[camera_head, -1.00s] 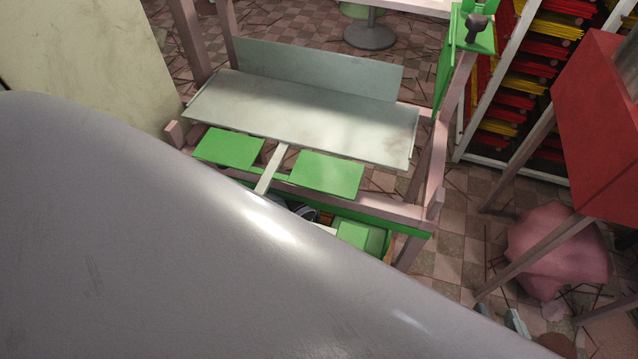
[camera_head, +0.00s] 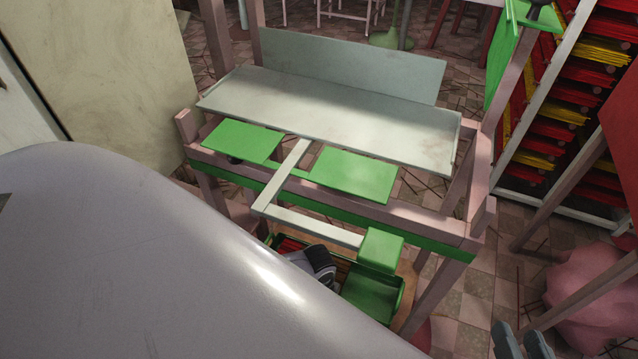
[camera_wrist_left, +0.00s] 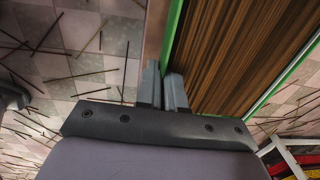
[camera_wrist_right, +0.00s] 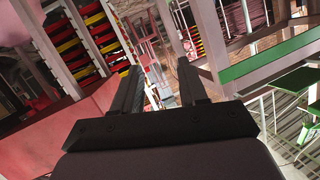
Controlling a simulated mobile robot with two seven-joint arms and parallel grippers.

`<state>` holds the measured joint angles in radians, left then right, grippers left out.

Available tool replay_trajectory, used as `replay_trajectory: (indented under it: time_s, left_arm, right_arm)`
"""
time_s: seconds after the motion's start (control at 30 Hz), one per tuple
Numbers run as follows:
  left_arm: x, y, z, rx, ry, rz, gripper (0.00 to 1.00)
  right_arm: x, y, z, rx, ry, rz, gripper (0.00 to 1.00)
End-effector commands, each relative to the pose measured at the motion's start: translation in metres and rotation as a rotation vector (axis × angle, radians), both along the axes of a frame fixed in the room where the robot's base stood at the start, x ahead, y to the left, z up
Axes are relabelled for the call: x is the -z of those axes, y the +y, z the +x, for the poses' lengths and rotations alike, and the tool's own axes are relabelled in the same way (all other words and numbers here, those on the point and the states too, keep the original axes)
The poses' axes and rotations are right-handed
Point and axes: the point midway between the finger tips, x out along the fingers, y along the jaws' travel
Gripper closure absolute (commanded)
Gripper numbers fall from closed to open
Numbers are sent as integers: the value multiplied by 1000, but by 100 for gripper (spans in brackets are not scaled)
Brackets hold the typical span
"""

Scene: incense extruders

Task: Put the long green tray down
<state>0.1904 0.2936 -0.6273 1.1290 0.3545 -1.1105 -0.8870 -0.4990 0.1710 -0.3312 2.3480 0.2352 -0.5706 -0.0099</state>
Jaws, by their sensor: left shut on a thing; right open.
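The long green tray (camera_wrist_left: 174,30) shows in the left wrist view with brown sticks lying lengthwise in it. My left gripper (camera_wrist_left: 163,88) is shut on its green side wall. In the head view, a green tray section (camera_head: 372,302) shows below the front beam of the pale machine. I cannot tell whether the tray touches a support. My right gripper (camera_head: 521,342) is open and empty at the bottom right; it also shows in the right wrist view (camera_wrist_right: 160,88).
The machine has a pale platform (camera_head: 335,110), two green plates (camera_head: 354,175) and a pale bar (camera_head: 315,226) along its front. A green block (camera_head: 381,250) sits above the tray section. A rack of red and yellow bundles (camera_head: 575,85) and a pink sack (camera_head: 590,285) stand at right.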

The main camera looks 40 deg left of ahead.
Motion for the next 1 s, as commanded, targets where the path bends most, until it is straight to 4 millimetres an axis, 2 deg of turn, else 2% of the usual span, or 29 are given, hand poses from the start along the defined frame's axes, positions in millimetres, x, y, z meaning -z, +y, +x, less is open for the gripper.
replay_trajectory:
  time_s: [0.03, 0.2, 0.67, 0.7, 0.73, 0.77, 1.0]
  left_arm:
    - [12, 0, 1, 0, -1, 0, 100]
    - [29, 0, 1, -1, -2, -1, 100]
    - [34, 0, 1, 0, -2, -1, 100]
    - [34, 0, 0, 0, 1, 0, 79]
    - [33, 0, 0, 0, 1, 0, 70]
    - [33, 0, 0, 0, 1, 0, 67]
    - [33, 0, -1, 0, 1, 0, 67]
  right_arm:
    - [6, -3, -1, 5, -20, -17, 57]
    - [4, -11, -3, 19, -77, -62, 57]
    - [2, -13, -3, 25, -101, -78, 57]
    - [0, -13, -3, 25, -102, -78, 57]
    - [0, -13, -3, 26, -102, -77, 57]
    - [0, -13, -3, 26, -102, -77, 57]
    - [0, -13, -3, 25, -101, -76, 57]
